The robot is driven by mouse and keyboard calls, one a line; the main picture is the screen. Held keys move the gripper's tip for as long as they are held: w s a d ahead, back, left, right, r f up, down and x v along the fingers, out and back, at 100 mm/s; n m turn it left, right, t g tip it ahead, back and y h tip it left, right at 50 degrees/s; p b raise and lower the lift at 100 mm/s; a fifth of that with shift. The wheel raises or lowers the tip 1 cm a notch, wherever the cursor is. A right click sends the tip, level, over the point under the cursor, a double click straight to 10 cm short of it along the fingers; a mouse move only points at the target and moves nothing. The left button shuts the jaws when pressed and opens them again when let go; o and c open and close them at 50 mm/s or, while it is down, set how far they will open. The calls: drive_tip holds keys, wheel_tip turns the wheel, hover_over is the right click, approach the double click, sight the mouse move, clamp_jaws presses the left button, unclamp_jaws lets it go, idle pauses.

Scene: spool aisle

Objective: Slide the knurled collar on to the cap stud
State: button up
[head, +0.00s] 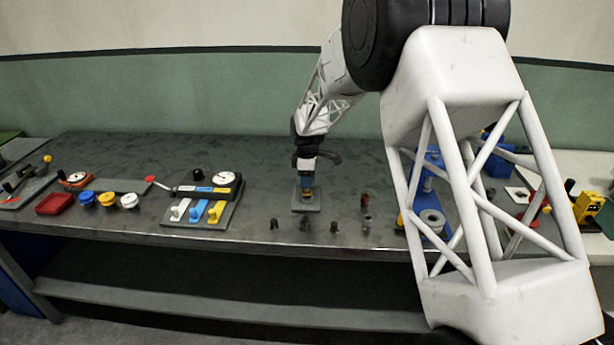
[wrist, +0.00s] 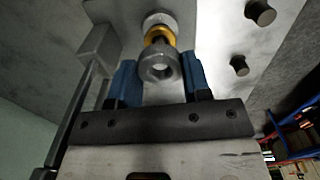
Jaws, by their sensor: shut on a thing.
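My gripper (wrist: 159,75) has its blue fingers shut on a grey metal collar (wrist: 158,67), whose round opening faces the wrist camera. A gold-coloured post, seemingly the cap stud (wrist: 159,36), shows just beyond the collar, with a pale round part behind it. It stands over a light grey plate (wrist: 215,50). In the head view my gripper (head: 306,180) points down over the small plate (head: 312,208) on the bench. The collar and stud are too small there to tell apart. I cannot tell whether the collar is around the stud or only lined up with it.
Several short dark pegs (head: 305,225) stand along the bench's front edge, near the plate. A lever panel (head: 178,213) and a red tray (head: 55,204) lie to the left. My arm hides part of a blue fixture with a grey spool (head: 432,220) at right.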

drive_tip(key=shift+f, duration=1.1)
drive_tip(key=shift+f, duration=0.15)
drive_tip(key=o, duration=1)
drive_tip(key=shift+r, duration=3.9)
